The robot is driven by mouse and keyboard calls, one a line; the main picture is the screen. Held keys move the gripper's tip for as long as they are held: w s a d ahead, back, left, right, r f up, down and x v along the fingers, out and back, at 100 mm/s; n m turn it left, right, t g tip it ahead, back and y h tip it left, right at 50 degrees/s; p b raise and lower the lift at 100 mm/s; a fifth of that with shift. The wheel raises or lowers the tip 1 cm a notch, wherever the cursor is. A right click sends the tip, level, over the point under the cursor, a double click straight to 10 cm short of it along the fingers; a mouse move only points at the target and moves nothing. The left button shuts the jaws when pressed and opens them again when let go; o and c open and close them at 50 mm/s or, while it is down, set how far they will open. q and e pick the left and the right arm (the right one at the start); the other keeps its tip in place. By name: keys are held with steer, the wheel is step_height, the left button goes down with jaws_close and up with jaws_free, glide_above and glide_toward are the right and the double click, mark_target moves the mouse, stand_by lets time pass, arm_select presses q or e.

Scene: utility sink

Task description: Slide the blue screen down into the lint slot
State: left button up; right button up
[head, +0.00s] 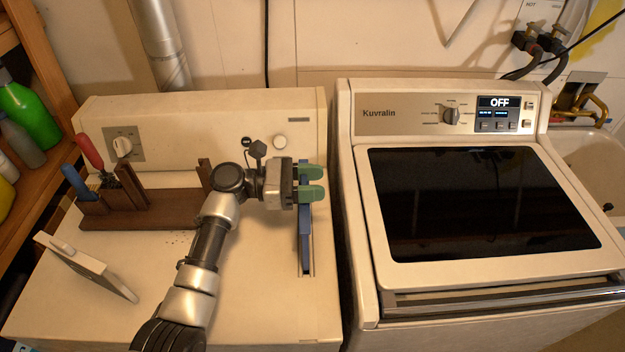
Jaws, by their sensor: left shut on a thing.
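The blue screen (304,240) is a thin upright panel over the right part of the dryer top. My left gripper (312,183) has green fingertips and is shut on the upper part of the screen. The lint slot (312,268) is a narrow opening in the dryer top, showing along the screen's lower end. The screen's lower edge is at the slot; how deep it sits inside I cannot tell. My right gripper is not in view.
A wooden rack (150,212) with red- and blue-handled brushes stands left on the dryer top. A tilted white panel (88,266), perhaps the slot's lid, is at the front left. The washer (455,284) stands right, across a narrow gap.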

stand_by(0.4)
arm_select(q)
steer(key=shift+p, duration=0.3)
steer(key=shift+p, duration=0.3)
stand_by(0.4)
steer(key=shift+f+b, duration=4.95)
steer(key=shift+f, duration=2.5)
steer(key=o, duration=1.3)
steer(key=shift+f, duration=0.1)
